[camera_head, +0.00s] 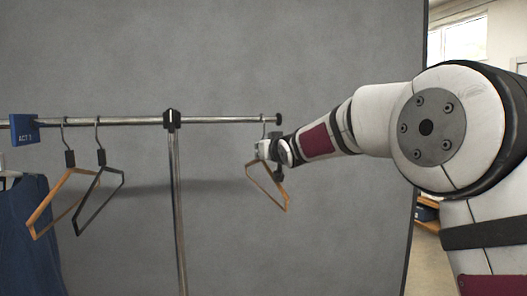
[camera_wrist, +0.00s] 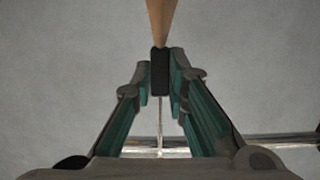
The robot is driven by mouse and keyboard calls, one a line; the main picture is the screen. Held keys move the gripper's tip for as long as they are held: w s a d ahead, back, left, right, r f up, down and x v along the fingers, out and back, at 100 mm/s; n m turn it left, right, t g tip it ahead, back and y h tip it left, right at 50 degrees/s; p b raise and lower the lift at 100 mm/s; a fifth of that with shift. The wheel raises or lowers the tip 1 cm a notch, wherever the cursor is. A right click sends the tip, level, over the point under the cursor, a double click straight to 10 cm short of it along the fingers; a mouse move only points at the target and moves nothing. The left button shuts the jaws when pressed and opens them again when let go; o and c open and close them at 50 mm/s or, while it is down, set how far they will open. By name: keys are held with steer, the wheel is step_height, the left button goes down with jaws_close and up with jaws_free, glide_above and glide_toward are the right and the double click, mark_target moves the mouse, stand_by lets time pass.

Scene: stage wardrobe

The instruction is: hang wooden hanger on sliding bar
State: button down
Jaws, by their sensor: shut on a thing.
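The wooden hanger (camera_head: 284,205) hangs frame-down from my gripper (camera_head: 263,150) near the right end of the bar. My gripper is shut on its black neck, which shows between the fingers in the wrist view (camera_wrist: 160,74). The metal hook (camera_wrist: 160,128) extends beyond the neck. In the head view, the hook overlaps the sliding bar (camera_head: 225,120), just left of its dark end knob (camera_head: 279,119). I cannot tell whether the hook goes over the bar or touches it. The bar also shows at the lower right of the wrist view (camera_wrist: 290,141).
An upright post (camera_head: 177,215) supports the bar. Left of it hang another wooden hanger (camera_head: 44,207), a black hanger (camera_head: 80,225), a blue "ACT 1" tag (camera_head: 24,128) and a dark blue garment (camera_head: 25,240). The bar between post and gripper is clear.

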steer(key=c, duration=1.5)
jaws_free()
steer(key=shift+s, duration=0.1)
steer(key=v, duration=1.1)
steer(key=shift+s+d+r, duration=0.1)
steer(key=shift+s+d, duration=0.05)
steer(key=shift+s, duration=0.15)
steer(key=s+d+f+m+g+h+p, duration=0.1)
steer(key=s+d+f+g, duration=0.3)
steer(key=s, duration=1.1)
steer(key=s+d+f+m+g+h+p, duration=0.1)
steer(key=s+d+f, duration=0.4)
steer(key=s, duration=1.1)
steer(key=s+d+f+m+g+h+p, duration=0.1)
steer(key=s+d+f+g, duration=0.3)
steer(key=s, duration=1.2)
step_height(320, 180, down, 4)
steer(key=shift+d+f+g+h+p, duration=0.1)
steer(key=shift+g+h+p, duration=0.25)
steer(key=shift+g, duration=0.3)
steer(key=shift+d+f+g+h+p, duration=0.1)
steer(key=shift+f+g+h, duration=0.05)
steer(key=shift+g+h, duration=0.4)
